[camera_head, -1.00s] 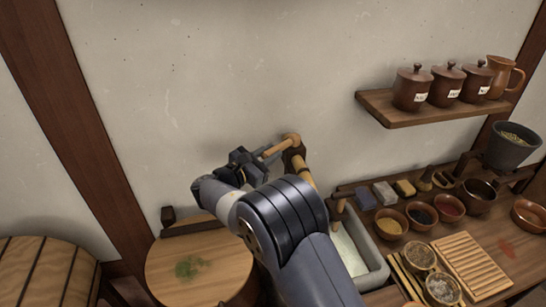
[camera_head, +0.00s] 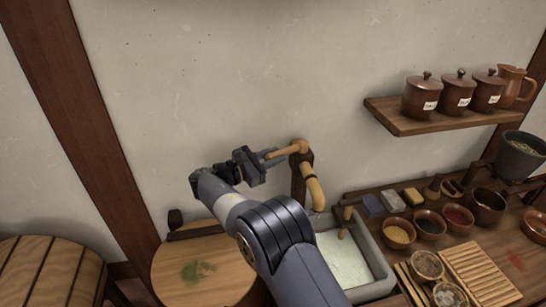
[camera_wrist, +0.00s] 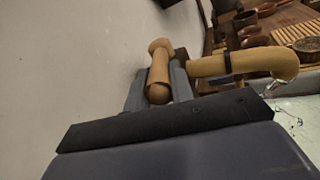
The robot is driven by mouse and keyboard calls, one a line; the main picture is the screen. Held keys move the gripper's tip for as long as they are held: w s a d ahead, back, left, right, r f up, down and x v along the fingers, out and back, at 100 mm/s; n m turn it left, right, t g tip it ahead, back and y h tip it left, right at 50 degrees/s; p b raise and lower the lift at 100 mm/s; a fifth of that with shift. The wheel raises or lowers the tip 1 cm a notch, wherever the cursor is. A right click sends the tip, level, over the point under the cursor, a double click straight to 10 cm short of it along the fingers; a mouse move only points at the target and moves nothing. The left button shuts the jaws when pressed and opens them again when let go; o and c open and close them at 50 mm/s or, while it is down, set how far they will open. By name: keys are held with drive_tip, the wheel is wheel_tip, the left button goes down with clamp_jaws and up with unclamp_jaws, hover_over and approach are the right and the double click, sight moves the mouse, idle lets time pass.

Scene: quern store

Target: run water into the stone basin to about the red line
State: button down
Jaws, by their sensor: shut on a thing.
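My gripper (camera_head: 262,164) is shut on the wooden tap handle (camera_head: 285,152), near its free end. In the wrist view the handle (camera_wrist: 158,75) points toward the camera between my jaws. The curved wooden spout (camera_head: 314,188) points down toward the stone basin (camera_head: 379,288). In the wrist view a thin clear stream (camera_wrist: 280,87) shows below the spout mouth (camera_wrist: 285,64). Pale, rippled water (camera_head: 343,262) seems to lie in the basin. My arm hides its near left part. I cannot make out the red line.
A round wooden lid (camera_head: 190,275) with green bits stands left of the basin. Bowls, including one with yellow contents (camera_head: 398,234), and a slatted board (camera_head: 480,272) crowd the bench at right. A shelf (camera_head: 440,122) with lidded jars is above. The wall behind is bare.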

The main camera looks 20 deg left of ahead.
drive_tip(key=c, duration=1.2)
unclamp_jaws()
drive_tip(key=shift+c, duration=0.2)
drive_tip(key=shift+s, duration=0.1)
drive_tip(key=b+v, duration=0.2)
drive_tip(key=v, duration=0.8)
drive_tip(key=shift+s+a, duration=0.2)
drive_tip(key=shift+a, duration=0.05)
